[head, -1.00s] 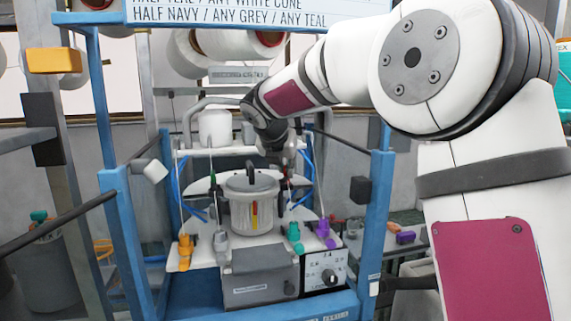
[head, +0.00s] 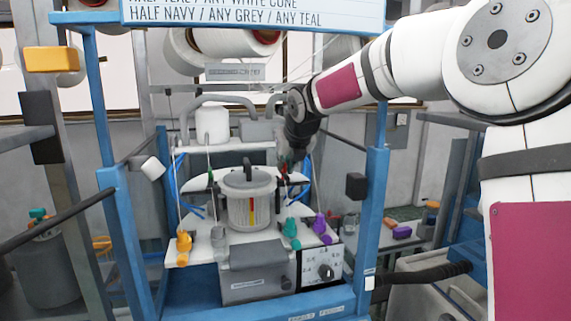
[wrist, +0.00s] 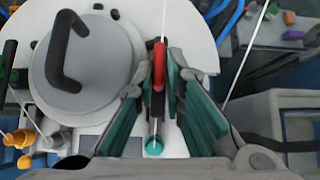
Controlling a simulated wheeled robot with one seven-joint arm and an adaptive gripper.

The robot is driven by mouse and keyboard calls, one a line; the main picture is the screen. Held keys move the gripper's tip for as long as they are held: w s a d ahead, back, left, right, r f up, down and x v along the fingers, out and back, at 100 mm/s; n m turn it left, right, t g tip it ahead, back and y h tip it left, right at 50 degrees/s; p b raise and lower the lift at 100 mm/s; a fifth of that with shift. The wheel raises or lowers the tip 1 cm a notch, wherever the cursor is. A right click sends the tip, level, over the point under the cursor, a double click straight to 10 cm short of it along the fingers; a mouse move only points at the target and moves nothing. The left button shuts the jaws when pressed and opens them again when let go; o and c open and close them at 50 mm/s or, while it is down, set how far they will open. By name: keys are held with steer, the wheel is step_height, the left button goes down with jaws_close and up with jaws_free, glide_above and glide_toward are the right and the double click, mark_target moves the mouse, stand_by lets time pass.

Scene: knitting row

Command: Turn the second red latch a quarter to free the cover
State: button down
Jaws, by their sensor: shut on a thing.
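The round grey cover (head: 248,181) with a black arched handle sits on the pot-like drum on the white plate. In the wrist view the cover (wrist: 88,62) fills the left side. A red latch (wrist: 159,68) stands just right of the cover, between the teal-padded fingers of my gripper (wrist: 160,88). My gripper is shut on it, with the fingers on either side. In the head view my gripper (head: 291,160) is at the right of the cover and hides most of the latch.
Blue posts (head: 375,200) frame the machine on both sides. Thin yarn strands rise near my gripper. Orange (head: 184,243), teal (head: 291,230) and purple (head: 322,226) pieces stand along the plate's front.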

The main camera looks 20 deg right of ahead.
steer(key=shift+a, duration=0.15)
steer(key=c, duration=1.7)
jaws_free()
steer(key=shift+r, duration=0.1)
steer(key=v, duration=0.7)
steer(key=shift+s, duration=0.2)
